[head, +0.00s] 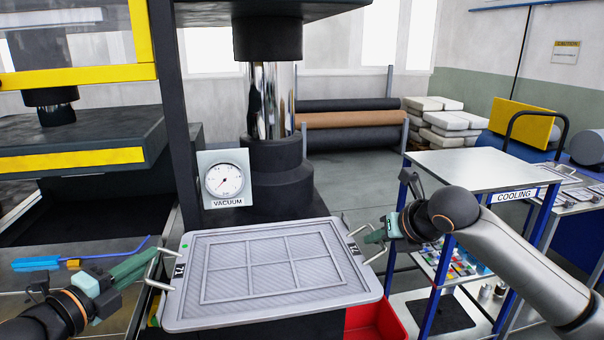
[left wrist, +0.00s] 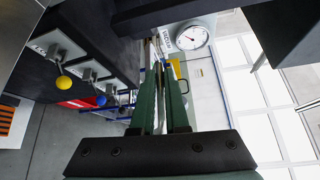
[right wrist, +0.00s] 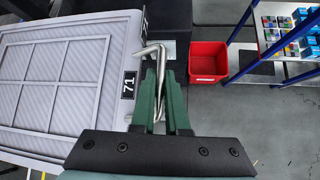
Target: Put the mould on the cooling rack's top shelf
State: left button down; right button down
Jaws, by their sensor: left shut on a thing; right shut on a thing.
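The mould (head: 277,263) is a flat grey plate with a ribbed, panelled top, a 71 label and a bent metal handle on each side. It looks level, in front of the black press column. My left gripper (head: 150,262) is shut on its left handle; the left wrist view (left wrist: 163,95) shows metal between the green fingers. My right gripper (head: 374,237) is shut on the right handle (right wrist: 152,50). The cooling rack (head: 515,195) stands to the right, blue-posted, with a bare grey top shelf (head: 475,168). Whether the mould touches anything beneath is hidden.
A vacuum gauge (head: 224,180) is on the press behind the mould. A red bin (right wrist: 208,62) sits on the floor between press and rack. The rack's lower shelf (head: 450,262) holds small coloured items. A yellow-edged press (head: 75,158) stands left. Grey floor is open behind.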

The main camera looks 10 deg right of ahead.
aim_at(478, 164)
jog(key=i+l, duration=0.1)
jog(key=l, duration=0.95)
jog(key=i+l, duration=0.1)
jog(key=l, duration=0.95)
jog(key=i+l, duration=0.15)
jog(key=l, duration=0.25)
jog(key=i+l, duration=0.1)
jog(key=l, duration=0.3)
jog(key=i+l, duration=0.15)
jog(key=l, duration=0.3)
